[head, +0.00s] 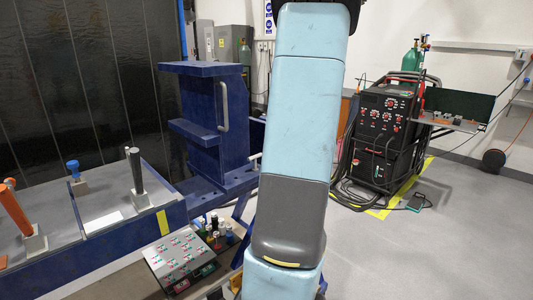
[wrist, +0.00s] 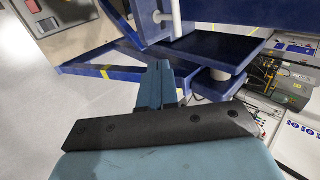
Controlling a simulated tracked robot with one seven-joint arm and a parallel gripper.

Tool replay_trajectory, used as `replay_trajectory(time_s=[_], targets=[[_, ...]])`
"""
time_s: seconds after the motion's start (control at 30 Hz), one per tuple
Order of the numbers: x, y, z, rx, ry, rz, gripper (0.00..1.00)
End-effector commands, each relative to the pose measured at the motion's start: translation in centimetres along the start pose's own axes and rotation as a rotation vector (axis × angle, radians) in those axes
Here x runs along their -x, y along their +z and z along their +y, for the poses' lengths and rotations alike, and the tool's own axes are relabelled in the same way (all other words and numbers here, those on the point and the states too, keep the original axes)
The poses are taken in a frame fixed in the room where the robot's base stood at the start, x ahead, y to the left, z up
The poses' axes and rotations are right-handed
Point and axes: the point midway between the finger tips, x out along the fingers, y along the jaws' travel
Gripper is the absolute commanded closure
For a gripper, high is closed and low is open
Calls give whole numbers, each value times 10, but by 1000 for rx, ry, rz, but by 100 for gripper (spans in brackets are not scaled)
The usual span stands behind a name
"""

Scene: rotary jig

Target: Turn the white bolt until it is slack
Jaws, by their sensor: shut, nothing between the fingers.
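I cannot single out the white bolt for certain. In the wrist view a white rod (wrist: 174,18) stands upright against a blue plate, and a short pale cylinder (wrist: 221,74) shows below the blue ledge. In the head view a pale curved bar (head: 223,106) is on the side of the blue upright frame (head: 203,120). My gripper (wrist: 160,66) shows in the wrist view with its blue fingers together and nothing between them. It is near the blue ledge, apparently apart from the white rod. My gripper is not visible in the head view, where my arm fills the middle.
A blue bench (head: 120,240) at left carries an orange handle (head: 14,210), a dark handle (head: 136,170) and a blue knob (head: 73,168). A button panel (head: 178,258) is in front. A black machine (head: 383,130) with cables stands at right.

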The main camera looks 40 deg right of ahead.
Motion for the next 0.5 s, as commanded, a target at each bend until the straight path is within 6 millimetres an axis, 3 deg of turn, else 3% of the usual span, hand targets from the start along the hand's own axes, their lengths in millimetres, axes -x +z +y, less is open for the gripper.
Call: replay_trajectory(time_s=[0.17,0.5], targets=[[-13,-2,1,-6,-1,0,100],[-70,-1,1,-5,0,-2,100]])
